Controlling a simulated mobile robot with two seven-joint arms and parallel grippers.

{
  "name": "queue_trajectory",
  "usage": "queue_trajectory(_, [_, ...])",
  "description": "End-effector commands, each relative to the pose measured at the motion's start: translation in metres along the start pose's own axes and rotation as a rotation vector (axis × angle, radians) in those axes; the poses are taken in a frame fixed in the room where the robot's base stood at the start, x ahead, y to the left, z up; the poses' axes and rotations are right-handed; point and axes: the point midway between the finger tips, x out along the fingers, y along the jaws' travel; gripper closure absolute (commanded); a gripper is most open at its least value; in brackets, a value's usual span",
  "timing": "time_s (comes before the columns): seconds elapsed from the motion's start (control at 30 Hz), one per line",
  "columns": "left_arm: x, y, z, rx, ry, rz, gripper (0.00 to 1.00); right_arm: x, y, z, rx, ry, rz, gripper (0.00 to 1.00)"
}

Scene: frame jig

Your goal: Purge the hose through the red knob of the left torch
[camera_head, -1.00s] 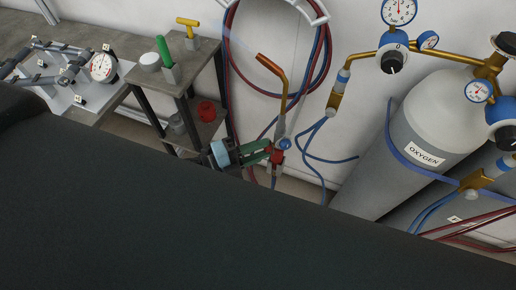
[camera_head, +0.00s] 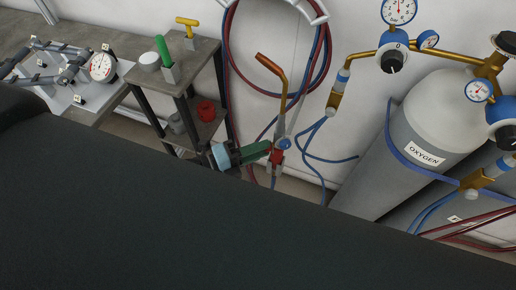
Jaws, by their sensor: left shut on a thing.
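The torch hangs upright near the middle of the head view, with a bent copper tip (camera_head: 272,68) and a grey body (camera_head: 281,126). Low on it are a blue knob (camera_head: 284,143) and a red knob (camera_head: 278,157). My left gripper (camera_head: 268,150) reaches in from the left with green fingers, shut on the red knob; its fingertips partly cover the knob. A second torch is not visible. My right gripper is not in view.
Red and blue hoses (camera_head: 326,55) hang coiled on the wall behind the torch. A grey oxygen cylinder (camera_head: 432,110) with gauges stands to the right. A small shelf stand (camera_head: 203,58) holds a red cup (camera_head: 206,110) on the left. A large dark shape hides the foreground.

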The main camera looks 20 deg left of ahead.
Motion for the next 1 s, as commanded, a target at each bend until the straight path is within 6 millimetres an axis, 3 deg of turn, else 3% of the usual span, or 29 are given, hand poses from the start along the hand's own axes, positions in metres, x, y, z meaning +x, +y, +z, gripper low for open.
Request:
queue_trajectory(0.07, [0.0,0.0,0.0,0.0,0.0,0.0,0.99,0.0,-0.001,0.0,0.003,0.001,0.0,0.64])
queue_trajectory(0.1, [0.0,0.0,0.0,0.0,0.0,0.0,0.71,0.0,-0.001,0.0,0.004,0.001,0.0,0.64])
queue_trajectory(0.23, [0.0,0.0,0.0,0.0,0.0,0.0,0.54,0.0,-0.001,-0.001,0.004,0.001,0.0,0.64])
queue_trajectory(0.57, [-0.003,0.001,0.0,-0.002,0.0,0.001,0.54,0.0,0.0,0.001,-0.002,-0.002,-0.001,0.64])
queue_trajectory(1.0, [-0.061,0.004,-0.001,-0.005,-0.001,0.005,0.54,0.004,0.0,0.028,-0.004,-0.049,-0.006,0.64])
